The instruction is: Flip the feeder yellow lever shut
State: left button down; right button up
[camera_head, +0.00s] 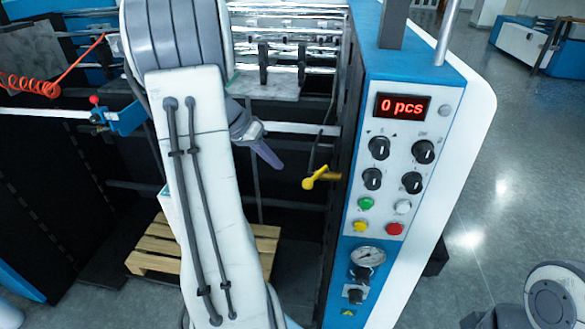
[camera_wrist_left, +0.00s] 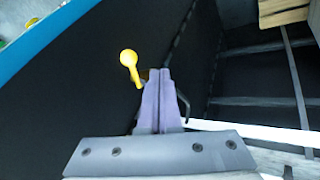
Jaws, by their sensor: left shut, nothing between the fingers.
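The yellow lever (camera_head: 316,178) sits on the inner side of the machine's blue and white control panel in the head view, its round knob to the lower left and its stub running right into the panel side. My left gripper (camera_head: 268,156) is shut and empty, to the left of the lever and a little above it. In the left wrist view the lever (camera_wrist_left: 130,66) stands with its round knob up, just left of the closed purple fingertips (camera_wrist_left: 158,75). I cannot tell whether they touch. My right gripper is not in view.
The control panel (camera_head: 395,165) with a red "0 pcs" display, knobs and buttons stands right of the lever. A wooden pallet (camera_head: 150,250) lies on the floor below my left arm. Metal rollers (camera_head: 285,50) run behind. A red coiled hose (camera_head: 30,86) hangs at far left.

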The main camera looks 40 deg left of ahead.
aim_at(317, 176)
pick_arm(q)
jog(key=d+f, duration=0.1)
jog(key=w+d+f+p, duration=0.1)
jog(key=d, duration=0.1)
jog(key=w+d+f+p, duration=0.1)
jog(key=shift+d, duration=0.35)
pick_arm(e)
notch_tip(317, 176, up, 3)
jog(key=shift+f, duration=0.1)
pick_arm(q)
jog(key=shift+s, duration=0.1)
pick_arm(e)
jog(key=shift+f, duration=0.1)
